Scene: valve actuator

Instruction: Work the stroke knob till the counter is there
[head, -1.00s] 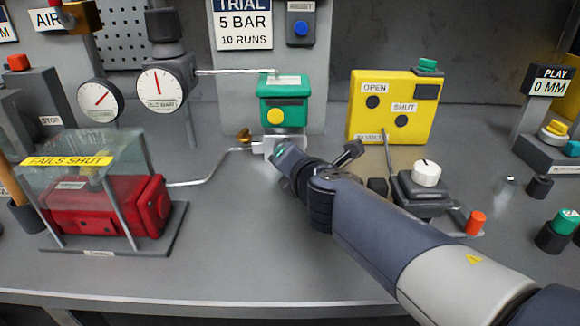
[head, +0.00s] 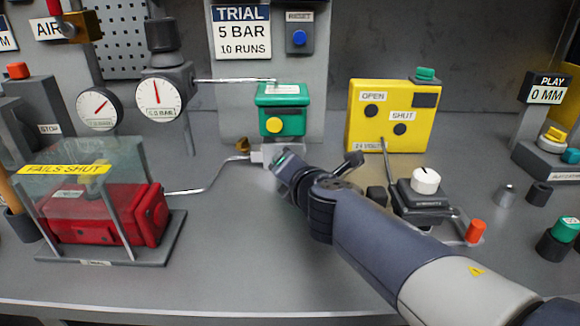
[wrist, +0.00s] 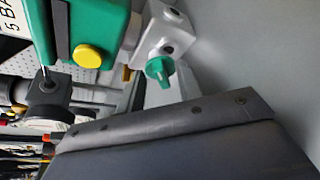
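A small green knob (wrist: 160,69) with a white line sits on a pale metal block (wrist: 165,36) in the wrist view. The block (head: 258,155) is below a green box (head: 282,108) with a yellow button. In the head view the knob (head: 283,158) shows at the tip of my gripper (head: 291,170). A broad dark part of my gripper fills the lower wrist view; its fingertips cannot be told apart there, nor whether they touch the knob. The yellow box (head: 365,132) has a dark window, with no legible digits.
Two round gauges (head: 157,98) stand left of the green box. A thin pipe runs to the block. A pedestal with a white knob (head: 425,180) stands right of my gripper.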

